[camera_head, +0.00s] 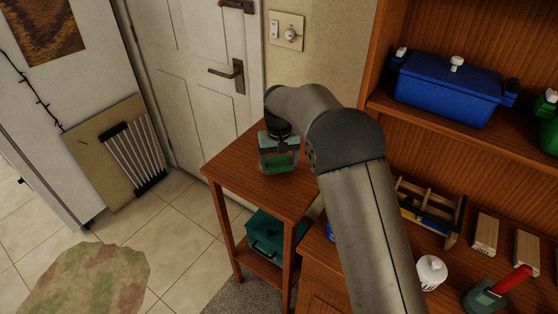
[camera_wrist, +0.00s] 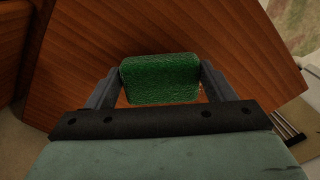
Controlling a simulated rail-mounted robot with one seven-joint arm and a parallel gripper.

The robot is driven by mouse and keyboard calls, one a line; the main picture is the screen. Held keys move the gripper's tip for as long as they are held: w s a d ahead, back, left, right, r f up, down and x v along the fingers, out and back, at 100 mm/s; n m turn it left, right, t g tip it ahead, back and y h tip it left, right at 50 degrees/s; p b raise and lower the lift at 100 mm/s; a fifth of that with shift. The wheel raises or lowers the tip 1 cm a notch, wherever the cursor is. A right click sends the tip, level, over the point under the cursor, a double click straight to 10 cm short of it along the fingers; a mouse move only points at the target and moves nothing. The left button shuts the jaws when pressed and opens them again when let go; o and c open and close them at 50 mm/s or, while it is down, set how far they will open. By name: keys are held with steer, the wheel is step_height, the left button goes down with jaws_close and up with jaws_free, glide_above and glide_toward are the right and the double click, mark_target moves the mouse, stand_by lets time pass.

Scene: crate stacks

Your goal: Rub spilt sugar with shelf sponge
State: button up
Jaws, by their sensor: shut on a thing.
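A green sponge (camera_wrist: 160,80) is held between the two fingers of my gripper (camera_wrist: 158,84) in the wrist view. In the head view my gripper (camera_head: 280,165) is over the small wooden side table (camera_head: 240,165), with the green sponge (camera_head: 280,163) at its fingertips. The sponge is at or just above the tabletop; I cannot tell whether it touches. No spilt sugar can be made out on the visible wood, and the part under the sponge is hidden.
A teal box (camera_head: 268,235) sits on the table's lower shelf. A workbench to the right holds a wooden tool tray (camera_head: 430,210), a white bottle (camera_head: 431,272) and wooden blocks (camera_head: 485,233). A blue cooler (camera_head: 448,88) stands on the shelf above. A door (camera_head: 195,70) is behind.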

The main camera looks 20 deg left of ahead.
mark_target(270, 159)
steer(key=shift+f+b, duration=0.6)
steer(key=shift+f, duration=0.45)
steer(key=shift+a+r, duration=0.1)
steer(key=shift+w+a+r+p, duration=0.1)
steer(key=shift+w+a+p, duration=0.1)
steer(key=shift+a+p, duration=0.45)
steer(key=shift+w+a+r+p, duration=0.1)
steer(key=shift+w+a+p, duration=0.1)
steer(key=shift+a+p, duration=0.4)
steer(key=shift+w+a+f+p, duration=0.1)
steer(key=shift+w+a+p, duration=0.2)
steer(key=shift+a, duration=0.55)
steer(key=shift+w+a+f+p, duration=0.15)
steer(key=shift+a+p, duration=0.2)
steer(key=shift+a, duration=0.45)
steer(key=shift+w+a+p, duration=0.25)
steer(key=shift+a+p, duration=0.1)
steer(key=shift+a, duration=0.5)
